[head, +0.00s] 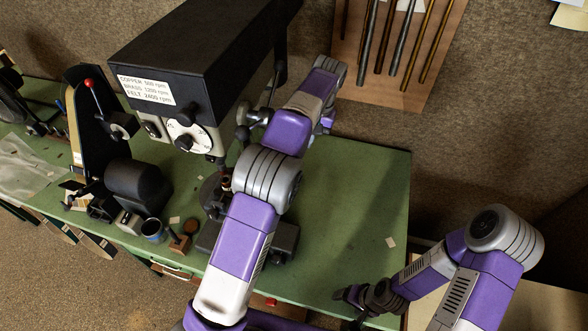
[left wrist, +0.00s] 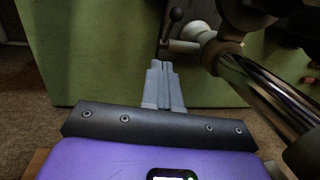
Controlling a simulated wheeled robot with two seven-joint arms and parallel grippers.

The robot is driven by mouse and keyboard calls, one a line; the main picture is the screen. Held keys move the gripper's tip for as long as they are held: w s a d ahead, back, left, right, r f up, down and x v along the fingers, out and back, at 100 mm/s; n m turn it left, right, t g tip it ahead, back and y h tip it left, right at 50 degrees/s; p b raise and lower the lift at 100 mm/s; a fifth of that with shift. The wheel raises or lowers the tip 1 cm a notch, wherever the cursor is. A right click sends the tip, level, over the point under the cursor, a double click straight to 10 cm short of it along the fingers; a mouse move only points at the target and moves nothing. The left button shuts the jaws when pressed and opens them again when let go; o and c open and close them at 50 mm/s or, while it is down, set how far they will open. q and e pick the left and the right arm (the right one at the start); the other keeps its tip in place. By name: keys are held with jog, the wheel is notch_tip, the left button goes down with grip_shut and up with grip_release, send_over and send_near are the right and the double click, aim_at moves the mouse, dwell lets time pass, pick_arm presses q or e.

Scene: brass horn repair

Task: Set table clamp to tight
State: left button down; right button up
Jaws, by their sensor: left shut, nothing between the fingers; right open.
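The table clamp's dark lever (left wrist: 170,30) shows at the top of the left wrist view, joined to a short grey shaft (left wrist: 186,46) beside the chrome column (left wrist: 262,88). My left gripper (left wrist: 163,64) is shut and empty. Its fingertips are just below the lever and shaft; I cannot tell whether they touch. My left fingers cannot be made out there. My right gripper (head: 350,296) is open and empty near the bench's front right corner.
A rod rack (head: 395,45) hangs on the back wall. A drill press base (head: 285,242) sits below my arm.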

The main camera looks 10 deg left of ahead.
jog(key=shift+w, duration=0.1)
jog(key=shift+r, duration=0.25)
pick_arm(q)
jog(key=s+a+f, duration=0.1)
jog(key=f, duration=0.5)
jog(key=s+a+f, duration=0.2)
jog(key=f, duration=0.4)
jog(key=shift+a, duration=0.3)
jog(key=shift+f, duration=0.1)
